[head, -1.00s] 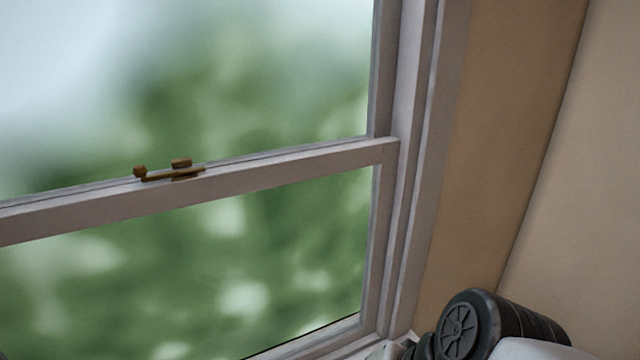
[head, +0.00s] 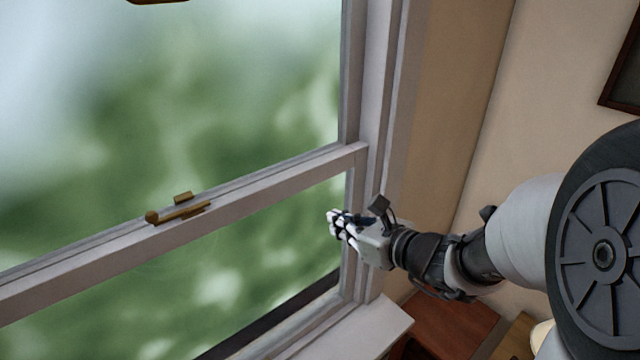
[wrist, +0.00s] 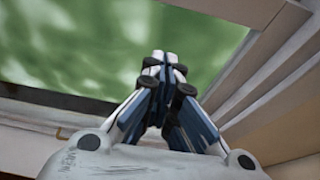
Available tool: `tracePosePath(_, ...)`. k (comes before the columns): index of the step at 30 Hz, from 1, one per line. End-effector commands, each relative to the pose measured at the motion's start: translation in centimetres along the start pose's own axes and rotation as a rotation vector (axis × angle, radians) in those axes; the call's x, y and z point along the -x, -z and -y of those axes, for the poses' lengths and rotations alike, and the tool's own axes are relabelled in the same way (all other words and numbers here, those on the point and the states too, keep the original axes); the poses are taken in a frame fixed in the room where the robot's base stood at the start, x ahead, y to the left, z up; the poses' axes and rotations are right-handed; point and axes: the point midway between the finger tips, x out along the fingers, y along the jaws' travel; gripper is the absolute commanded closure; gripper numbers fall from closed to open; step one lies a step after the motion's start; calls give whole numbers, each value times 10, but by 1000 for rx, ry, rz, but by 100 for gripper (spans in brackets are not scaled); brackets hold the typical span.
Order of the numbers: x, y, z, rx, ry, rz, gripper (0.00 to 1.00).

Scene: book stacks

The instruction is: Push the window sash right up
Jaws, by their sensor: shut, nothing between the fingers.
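The window sash has a pale meeting rail (head: 270,192) that slants up to the right across the head view. A brass latch (head: 180,210) sits on that rail. My gripper (head: 332,222) is below the rail's right end, in front of the lower pane near the right jamb. Its fingers are together and empty. In the wrist view my gripper (wrist: 165,62) points at the green pane, with a dark strip and a pale ledge below. I cannot tell whether the fingertips touch the sash.
The right window jamb (head: 380,95) stands close beside my gripper. A pale sill (head: 375,325) runs below, with reddish-brown wooden furniture (head: 450,320) to its right. A dark-framed picture (head: 625,70) hangs on the right wall. A brown piece shows at the top edge.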

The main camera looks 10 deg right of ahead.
Motion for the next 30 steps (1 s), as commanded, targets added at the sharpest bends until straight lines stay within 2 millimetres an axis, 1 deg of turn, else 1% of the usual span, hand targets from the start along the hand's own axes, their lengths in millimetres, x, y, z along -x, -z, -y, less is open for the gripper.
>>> tracePosePath(1, -12, 1, -2, 1, -6, -2, 100)
tracePosePath(3, -28, 1, -2, 1, -7, -2, 100)
tracePosePath(10, -76, 0, -2, 3, -6, -2, 100)
tracePosePath(11, -78, -2, -2, 4, -4, -1, 100)
tracePosePath(12, -71, -15, -1, 6, -1, 3, 100)
tracePosePath(13, -69, -20, -1, 7, -1, 4, 100)
tracePosePath(15, -66, -28, -1, 7, -1, 3, 100)
tracePosePath(18, -63, -36, -1, 6, -1, 2, 100)
tracePosePath(22, -62, -39, -1, 5, -2, 0, 100)
tracePosePath(30, -62, -38, -1, 5, -2, 0, 100)
